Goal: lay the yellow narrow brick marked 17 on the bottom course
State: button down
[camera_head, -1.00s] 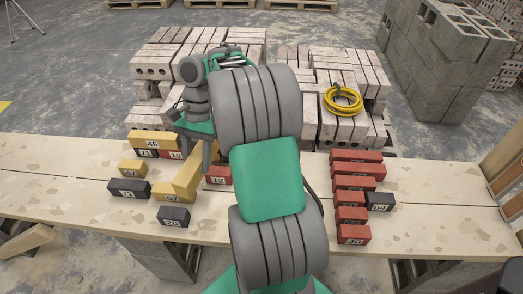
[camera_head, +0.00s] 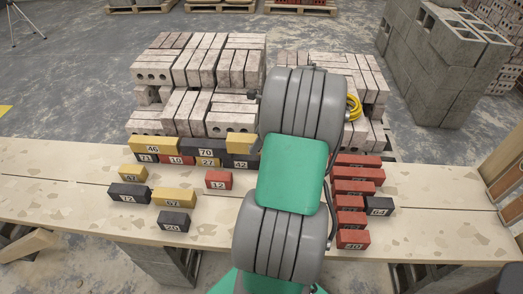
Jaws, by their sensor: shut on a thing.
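My gripper is hidden behind my own arm, so neither its jaws nor anything in them shows. No brick that I can read as 17 is visible. A low two-course wall stands at the back of the board. On top lie a yellow brick marked 46 (camera_head: 150,146), a black brick marked 70 (camera_head: 205,149) and another yellow brick (camera_head: 240,143). My arm covers the space right of these.
On the pale board (camera_head: 60,185) lie two loose yellow bricks (camera_head: 133,174) (camera_head: 174,197), two black ones (camera_head: 129,193) (camera_head: 173,223) and a red brick marked 12 (camera_head: 218,180). Several red bricks (camera_head: 352,188) and a black one (camera_head: 379,206) lie right. Brick stacks (camera_head: 185,95) stand behind.

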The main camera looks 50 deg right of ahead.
jog(key=w+d+f, duration=0.1)
jog(key=d+f, duration=0.1)
jog(key=f, duration=0.2)
jog(key=w+d+f+b, duration=0.1)
jog(key=d+f, duration=0.2)
jog(key=f, duration=0.2)
jog(key=shift+w, duration=0.25)
jog(key=c, duration=0.8)
grip_release()
jog(key=shift+f, duration=0.2)
jog(key=shift+c, duration=0.2)
